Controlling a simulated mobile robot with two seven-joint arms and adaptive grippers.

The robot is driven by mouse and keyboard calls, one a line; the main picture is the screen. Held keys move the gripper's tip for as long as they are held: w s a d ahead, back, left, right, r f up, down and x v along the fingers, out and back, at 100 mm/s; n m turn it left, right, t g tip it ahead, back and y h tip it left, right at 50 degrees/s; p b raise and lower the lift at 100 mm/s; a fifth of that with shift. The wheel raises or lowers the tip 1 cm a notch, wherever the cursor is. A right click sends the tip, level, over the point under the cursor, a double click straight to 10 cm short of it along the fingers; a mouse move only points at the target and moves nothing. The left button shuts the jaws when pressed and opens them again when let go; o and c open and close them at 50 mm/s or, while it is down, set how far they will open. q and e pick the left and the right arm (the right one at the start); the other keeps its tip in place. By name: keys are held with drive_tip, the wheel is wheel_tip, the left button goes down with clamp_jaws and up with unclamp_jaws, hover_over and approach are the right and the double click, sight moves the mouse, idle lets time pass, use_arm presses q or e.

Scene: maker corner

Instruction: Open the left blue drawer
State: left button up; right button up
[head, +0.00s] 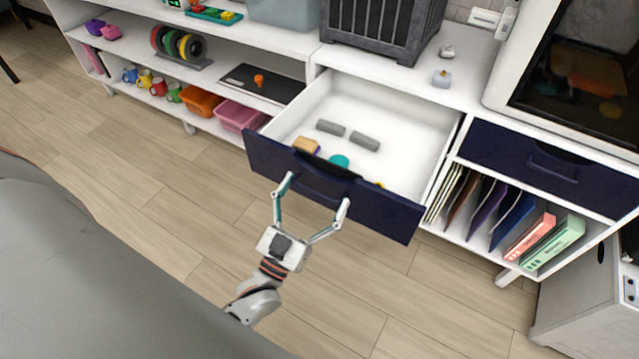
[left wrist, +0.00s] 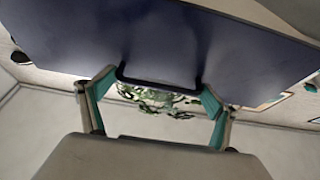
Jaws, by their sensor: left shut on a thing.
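The left blue drawer (head: 385,209) stands pulled far out of the white cabinet, its white inside showing in the head view. Two grey blocks, a tan block and a teal round thing lie in it. My left gripper (head: 311,205) is at the drawer's front, its fingers spread around the bar handle (head: 318,184). In the left wrist view the dark drawer front (left wrist: 160,40) fills the top, and the handle (left wrist: 158,82) lies between the teal-padded fingers of the left gripper (left wrist: 158,95). My right gripper is in neither view.
A second blue drawer (head: 548,168) on the right is shut. Below it stand folders and binders (head: 530,236). A dark crate (head: 380,28) sits on the cabinet top. Shelves with cups and bins (head: 200,101) are at left. The wooden floor (head: 130,165) before the cabinet is clear.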

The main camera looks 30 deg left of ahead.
use_arm(q)
drive_tip(key=shift+d, duration=0.1)
drive_tip(key=o, duration=1.3)
drive_tip(key=s, duration=1.3)
drive_tip(key=shift+s+a+f, duration=0.1)
drive_tip(key=shift+a+f, duration=0.1)
